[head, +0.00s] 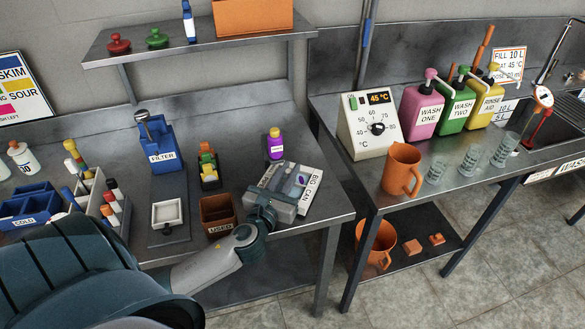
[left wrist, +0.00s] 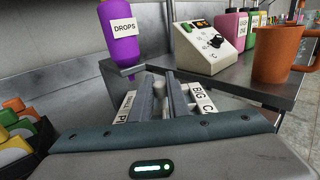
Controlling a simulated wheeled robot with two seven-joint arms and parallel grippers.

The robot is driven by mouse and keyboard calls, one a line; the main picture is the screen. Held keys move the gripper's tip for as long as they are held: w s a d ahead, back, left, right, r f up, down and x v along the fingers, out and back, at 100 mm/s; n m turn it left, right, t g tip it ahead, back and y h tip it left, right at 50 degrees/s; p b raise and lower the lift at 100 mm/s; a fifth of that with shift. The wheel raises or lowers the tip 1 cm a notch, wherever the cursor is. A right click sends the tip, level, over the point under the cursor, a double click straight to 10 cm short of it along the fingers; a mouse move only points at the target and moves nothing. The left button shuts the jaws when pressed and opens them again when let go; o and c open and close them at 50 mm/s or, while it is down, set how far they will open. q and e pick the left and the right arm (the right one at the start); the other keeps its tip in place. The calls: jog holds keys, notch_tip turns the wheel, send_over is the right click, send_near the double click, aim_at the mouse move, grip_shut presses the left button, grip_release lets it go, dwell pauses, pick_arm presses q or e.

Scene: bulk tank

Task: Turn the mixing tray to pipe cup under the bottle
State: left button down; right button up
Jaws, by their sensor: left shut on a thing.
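The grey mixing tray (head: 284,204) sits near the right end of the left bench. A "BIG CAN" label (head: 312,192) lies along its right side, and another label, only partly readable, is on its left. My right gripper is not in view.
A brown "USED" box (head: 218,222) stands close left of the gripper, with the small rack (head: 209,165) behind it. The blue filter stand (head: 160,147) is farther left. An orange jug (head: 402,169) and the temperature box (head: 370,127) stand on the right bench, across a gap.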

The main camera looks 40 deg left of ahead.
pick_arm(q)
jog(key=shift+m+h, duration=0.5)
jog(key=shift+h, duration=0.3)
jog(key=c, duration=1.7)
grip_release()
